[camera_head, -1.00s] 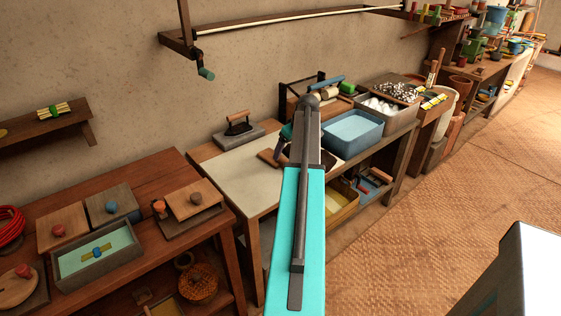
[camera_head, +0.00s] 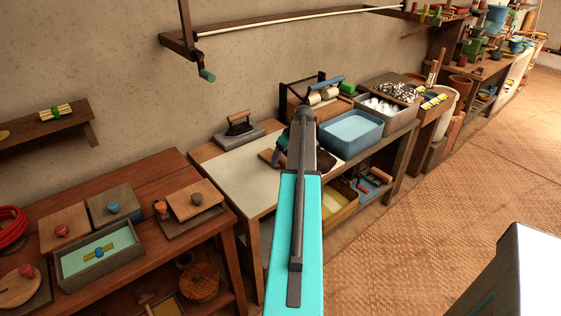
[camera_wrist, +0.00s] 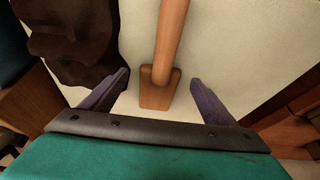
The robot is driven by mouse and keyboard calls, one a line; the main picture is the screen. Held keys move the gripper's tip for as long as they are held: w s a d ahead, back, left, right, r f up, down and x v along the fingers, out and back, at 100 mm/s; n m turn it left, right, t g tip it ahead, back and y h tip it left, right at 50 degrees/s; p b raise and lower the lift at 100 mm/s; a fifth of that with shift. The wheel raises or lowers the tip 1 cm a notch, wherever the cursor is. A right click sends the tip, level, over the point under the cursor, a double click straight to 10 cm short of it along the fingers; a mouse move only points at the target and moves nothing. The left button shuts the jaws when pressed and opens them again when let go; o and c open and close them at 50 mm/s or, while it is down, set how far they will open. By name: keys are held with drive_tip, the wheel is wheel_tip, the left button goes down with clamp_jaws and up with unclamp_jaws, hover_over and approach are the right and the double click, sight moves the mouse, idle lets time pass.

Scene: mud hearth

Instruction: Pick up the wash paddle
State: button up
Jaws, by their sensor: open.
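The wash paddle (camera_wrist: 171,38) is a light brown wooden piece with a round shaft and a flat, squarish end. In the wrist view it lies on a pale tabletop, with the shaft running up from the flat end. My gripper (camera_wrist: 160,78) is open and empty, its two dark fingers standing apart on either side of the paddle's flat end. Neither finger visibly touches it.
A crumpled dark brown cloth (camera_wrist: 72,38) lies close left of the paddle. On the worktable (camera_head: 243,170) an iron (camera_head: 238,126) stands at the back left and a blue basin (camera_head: 350,132) to the right. The table's left front is clear.

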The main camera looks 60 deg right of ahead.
drive_tip(key=shift+x, duration=1.45)
drive_tip(key=shift+c, duration=0.3)
drive_tip(key=c, duration=1.3)
drive_tip(key=shift+r, duration=0.2)
drive_tip(key=shift+r+b, duration=0.75)
drive_tip(key=shift+r, duration=4.1)
